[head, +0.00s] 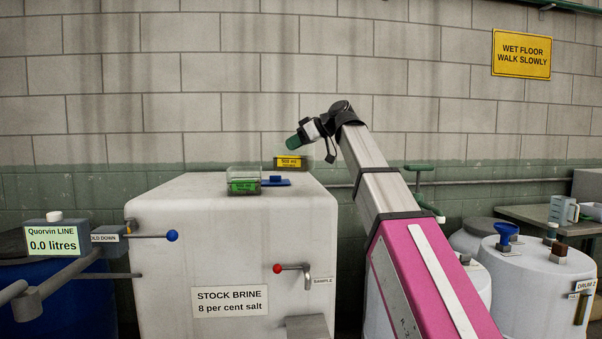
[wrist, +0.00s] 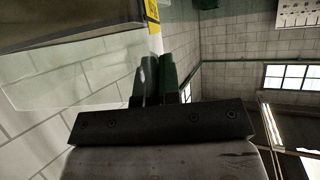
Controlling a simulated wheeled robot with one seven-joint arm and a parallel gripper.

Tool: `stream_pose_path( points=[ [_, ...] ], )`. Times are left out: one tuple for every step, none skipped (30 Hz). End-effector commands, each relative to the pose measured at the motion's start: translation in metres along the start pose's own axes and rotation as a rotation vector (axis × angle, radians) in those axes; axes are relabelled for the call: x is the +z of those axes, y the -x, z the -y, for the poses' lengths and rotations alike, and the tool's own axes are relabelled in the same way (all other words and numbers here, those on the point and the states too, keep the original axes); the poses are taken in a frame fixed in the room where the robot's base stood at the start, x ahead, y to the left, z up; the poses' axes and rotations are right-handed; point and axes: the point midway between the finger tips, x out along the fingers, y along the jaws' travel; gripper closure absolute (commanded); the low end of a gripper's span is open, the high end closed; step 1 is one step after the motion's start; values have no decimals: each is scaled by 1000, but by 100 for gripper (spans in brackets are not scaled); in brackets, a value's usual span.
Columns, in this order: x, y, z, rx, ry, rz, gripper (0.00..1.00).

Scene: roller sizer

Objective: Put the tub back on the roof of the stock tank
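A clear tub with a yellow label (head: 290,162) shows just above the back edge of the white stock tank (head: 165,250). My gripper (head: 293,142) is at the tub's upper part. In the wrist view my two green fingers (wrist: 158,78) are close together, pinching the tub's clear side wall. The tub's dark lower part (wrist: 60,22) and the edge of its yellow label fill the upper left there. I cannot tell whether the tub touches the roof. A second clear tub, with a green label (head: 243,186), sits on the roof, in front and to the left.
A flat blue piece (head: 274,182) lies on the roof beside the green-labelled tub. A red-knobbed sample tap (head: 292,268) juts from the tank's front. A blue-tipped rod (head: 172,236) reaches its left side. White drums (head: 530,275) stand at right. The roof's left part looks clear.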

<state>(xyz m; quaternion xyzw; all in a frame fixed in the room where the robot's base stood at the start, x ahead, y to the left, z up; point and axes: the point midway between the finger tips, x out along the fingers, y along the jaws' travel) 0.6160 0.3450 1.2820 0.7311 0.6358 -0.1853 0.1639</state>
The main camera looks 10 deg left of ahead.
Motion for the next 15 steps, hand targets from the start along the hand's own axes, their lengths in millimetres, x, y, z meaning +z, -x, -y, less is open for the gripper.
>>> stream_pose_path(
  points=[
    [3,-2,-12,1,-1,-3,100],
    [6,-3,-17,2,0,-3,100],
    [10,-5,-24,1,0,-2,100],
    [12,-7,-29,1,-1,-2,100],
    [15,-8,-34,1,-1,-2,100],
    [18,-10,-41,1,0,-2,100],
    [21,-12,-46,1,1,-2,100],
    [24,-13,-50,1,0,-2,100],
    [27,-15,-56,1,0,-2,100],
    [29,-16,-60,1,0,-2,100],
    [31,-17,-63,2,1,-2,100],
    [33,-18,-67,2,2,-3,100],
    [34,-18,-70,2,2,-3,100],
    [36,-19,-72,2,2,-3,100],
    [37,-20,-74,2,2,-3,100]
  ],
)
